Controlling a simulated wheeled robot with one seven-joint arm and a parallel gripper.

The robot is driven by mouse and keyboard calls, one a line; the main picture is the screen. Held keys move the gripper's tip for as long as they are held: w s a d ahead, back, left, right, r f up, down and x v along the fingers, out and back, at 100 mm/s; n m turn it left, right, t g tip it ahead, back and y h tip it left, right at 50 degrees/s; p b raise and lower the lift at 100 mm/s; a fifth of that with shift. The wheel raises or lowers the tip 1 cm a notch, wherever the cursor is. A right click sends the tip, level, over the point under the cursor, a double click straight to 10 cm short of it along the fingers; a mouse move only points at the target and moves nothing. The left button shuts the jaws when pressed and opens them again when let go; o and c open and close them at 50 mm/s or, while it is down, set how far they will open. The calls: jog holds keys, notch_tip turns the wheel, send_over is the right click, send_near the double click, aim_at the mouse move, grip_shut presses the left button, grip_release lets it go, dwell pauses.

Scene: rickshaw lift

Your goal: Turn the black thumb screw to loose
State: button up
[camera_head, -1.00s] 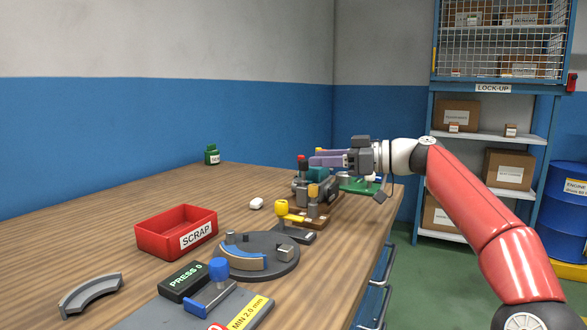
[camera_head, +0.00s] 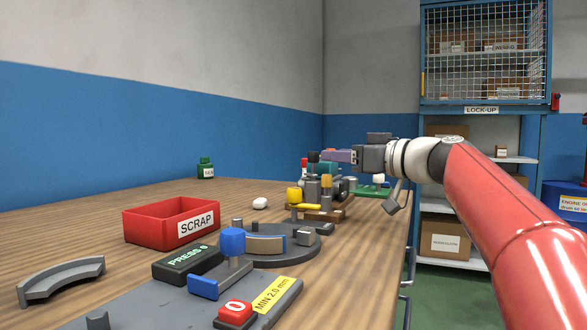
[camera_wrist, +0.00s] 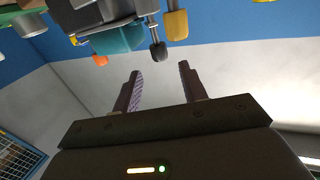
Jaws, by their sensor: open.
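A black knob, which looks like the thumb screw (camera_wrist: 158,52), sticks out from a teal block (camera_wrist: 120,40) in the wrist view, where the scene appears upside down. My gripper (camera_wrist: 160,78) is open, its two fingers spread just short of the knob, with no contact visible. The knob lines up roughly with the gap between them. In the head view my gripper (camera_head: 337,156) is level beside the top of the teal fixture (camera_head: 325,168). A small black top (camera_head: 313,157) there may be the same knob; the fingers' exact distance from it cannot be told.
A yellow-orange knob (camera_wrist: 176,22) sits right beside the black one. A red-capped post (camera_head: 305,163) and a yellow-handled clamp (camera_head: 296,197) crowd the fixture. A red scrap bin (camera_head: 150,228), a round grey plate (camera_head: 270,255) and a press button box (camera_head: 187,264) stand nearer on the bench.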

aim_at(318, 154)
jog(key=p+x, duration=0.2)
jog(key=x, duration=0.5)
jog(key=shift+w+a, duration=0.15)
grip_shut()
